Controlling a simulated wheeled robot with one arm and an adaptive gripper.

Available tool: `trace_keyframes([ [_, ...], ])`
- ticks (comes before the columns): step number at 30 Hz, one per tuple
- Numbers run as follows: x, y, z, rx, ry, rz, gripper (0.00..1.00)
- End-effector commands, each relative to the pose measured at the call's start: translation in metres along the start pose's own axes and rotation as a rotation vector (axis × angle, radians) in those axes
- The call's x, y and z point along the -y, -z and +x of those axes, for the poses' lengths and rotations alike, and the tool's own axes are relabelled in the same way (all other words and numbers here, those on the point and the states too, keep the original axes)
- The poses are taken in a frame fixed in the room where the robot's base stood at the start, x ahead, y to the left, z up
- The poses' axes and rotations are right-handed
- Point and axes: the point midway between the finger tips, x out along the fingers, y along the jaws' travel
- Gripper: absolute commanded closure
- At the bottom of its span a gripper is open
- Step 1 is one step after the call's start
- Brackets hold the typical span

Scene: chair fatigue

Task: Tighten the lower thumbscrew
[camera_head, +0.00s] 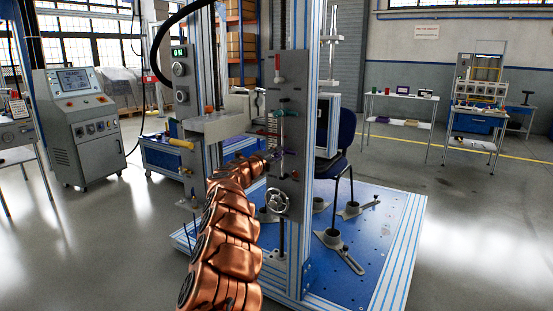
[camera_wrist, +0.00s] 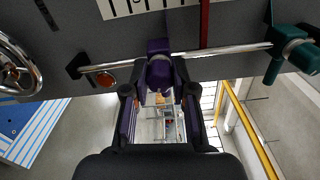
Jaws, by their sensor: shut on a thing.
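The lower thumbscrew is purple and sits on a shiny rod on the grey upright panel (camera_head: 285,95); it shows in the wrist view (camera_wrist: 159,68) and, small, in the head view (camera_head: 278,153). A teal thumbscrew (camera_wrist: 288,48) sits farther along the same rod; in the head view it is above the purple one (camera_head: 287,113). My gripper (camera_wrist: 158,92) is shut on the purple thumbscrew, a dark finger on each side of it. In the head view my copper arm reaches up to the panel, and the gripper is small and hard to make out.
A handwheel (camera_head: 277,201) is on the panel below the purple thumbscrew; it also shows in the wrist view (camera_wrist: 14,68). A red-handled lever (camera_head: 277,68) is above. Aluminium posts frame the panel. A blue base plate (camera_head: 375,235) carries grey feet and a dark chair (camera_head: 338,140).

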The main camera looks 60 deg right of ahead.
Motion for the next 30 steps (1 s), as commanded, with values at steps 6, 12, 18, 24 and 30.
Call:
trace_keyframes([
  [6,-0.0018,-0.0002,-0.0004,0.000,0.000,0.129,1.00],
  [12,-0.0007,0.0003,-0.0002,-0.002,0.000,0.200,1.00],
  [18,0.0000,0.0005,-0.0001,-0.002,0.001,0.229,1.00],
  [24,0.0001,0.0006,0.0000,-0.002,0.000,0.232,1.00],
  [30,0.0000,0.0006,0.0001,-0.002,0.000,0.231,0.73],
])
